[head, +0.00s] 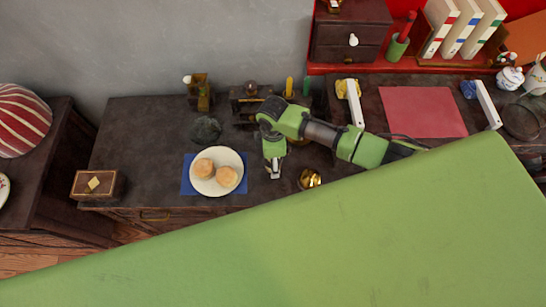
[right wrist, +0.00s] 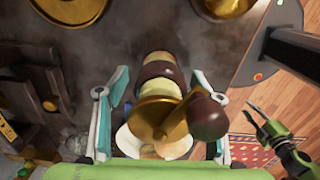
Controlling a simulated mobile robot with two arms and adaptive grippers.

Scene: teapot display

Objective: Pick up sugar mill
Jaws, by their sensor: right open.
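The sugar mill (right wrist: 160,70) shows in the right wrist view, with cream and dark-red bands, a brass disc and a crank with a dark-red knob. My right gripper (right wrist: 158,88) is open, with one finger on each side of the mill. I cannot tell whether the fingers touch it. In the head view my right gripper (head: 274,168) is over the dark cabinet top, just right of the plate, and the mill is hidden there. My left gripper (right wrist: 254,114) seems to be the green one at the right of the right wrist view, over the floor; its opening is unclear.
A white plate (head: 217,187) with two buns lies on a blue mat (head: 187,178) left of my right gripper. A brass bowl (head: 309,179) stands close on the right. Dark objects line the back. A wooden box (head: 96,186) stands at the left end.

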